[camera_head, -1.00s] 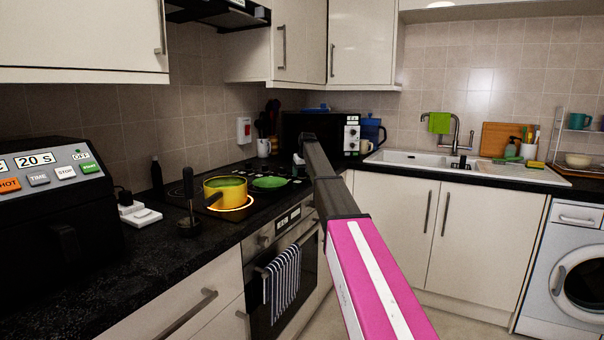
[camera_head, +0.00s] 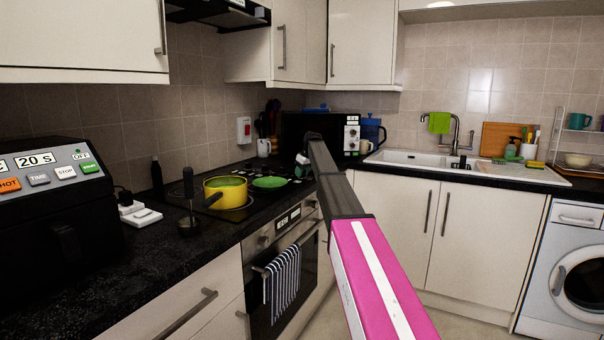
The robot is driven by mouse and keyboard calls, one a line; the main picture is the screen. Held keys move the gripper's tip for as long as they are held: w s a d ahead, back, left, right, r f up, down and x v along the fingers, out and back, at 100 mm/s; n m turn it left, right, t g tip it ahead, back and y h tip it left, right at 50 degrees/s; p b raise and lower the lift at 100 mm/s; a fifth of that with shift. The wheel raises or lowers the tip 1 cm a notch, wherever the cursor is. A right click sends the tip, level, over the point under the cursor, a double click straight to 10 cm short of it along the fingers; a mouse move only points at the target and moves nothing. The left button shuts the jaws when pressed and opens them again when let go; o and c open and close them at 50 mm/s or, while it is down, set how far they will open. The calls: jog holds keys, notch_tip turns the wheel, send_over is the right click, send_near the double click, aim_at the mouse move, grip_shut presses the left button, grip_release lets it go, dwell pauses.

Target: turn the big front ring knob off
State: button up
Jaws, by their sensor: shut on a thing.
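The yellow pot (camera_head: 225,192) stands on the near ring of the black hob (camera_head: 258,203), its handle toward the front left. No glow shows on the ring around its base. The hob's knobs (camera_head: 297,176) are small and dark at its far right end, and I cannot read their settings. My arm reaches over there from the lower right. My gripper (camera_head: 301,168) is small in the picture, down at the knobs and shut on one; the arm partly hides the grip.
A green pan (camera_head: 269,182) sits on the hob behind the pot. A dark whisk-like tool (camera_head: 189,205) stands on the counter left of the hob. A striped towel (camera_head: 283,277) hangs on the oven door (camera_head: 301,265). The microwave (camera_head: 345,136) stands behind my arm.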

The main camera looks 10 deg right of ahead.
jog(key=o, duration=0.9)
jog(key=shift+o, duration=0.2)
jog(key=v, duration=1)
jog(key=shift+d+r, duration=0.15)
jog(key=shift+r, duration=0.25)
jog(key=shift+s, duration=0.1)
